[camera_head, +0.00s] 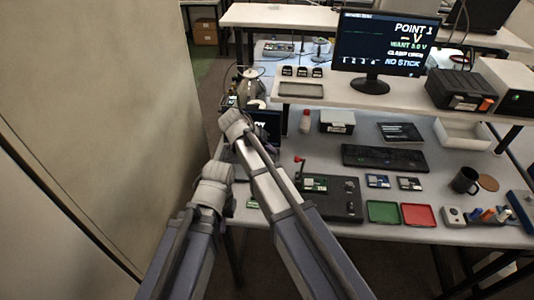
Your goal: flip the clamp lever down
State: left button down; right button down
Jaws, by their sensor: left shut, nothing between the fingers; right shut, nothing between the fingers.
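The clamp lever (298,160) appears as a small red-tipped handle standing up at the back left of a black test fixture (344,208). A green circuit board (315,184) lies on the fixture just below it. My two arms reach in from the bottom, and both bend left of the fixture. The right arm passes close to the fixture's left edge. I cannot make out the fingers of either gripper; they seem hidden behind my arm links. The monitor (387,45) reads "POINT 1", "WANT 3.0 V" and what looks like "CLAMP OPEN", then "NO STICK".
A green tray (383,212) and a red tray (419,215) lie right of the fixture. Two small boards and a keyboard (385,157) are behind them. A mug (465,180) stands at the right. A tan wall (95,110) is close on my left.

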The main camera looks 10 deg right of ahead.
jog(key=d+f+b, duration=0.3)
jog(key=d+f, duration=0.1)
jog(key=d, duration=0.2)
jog(key=shift+d, duration=0.2)
jog(key=shift+s+d, duration=0.1)
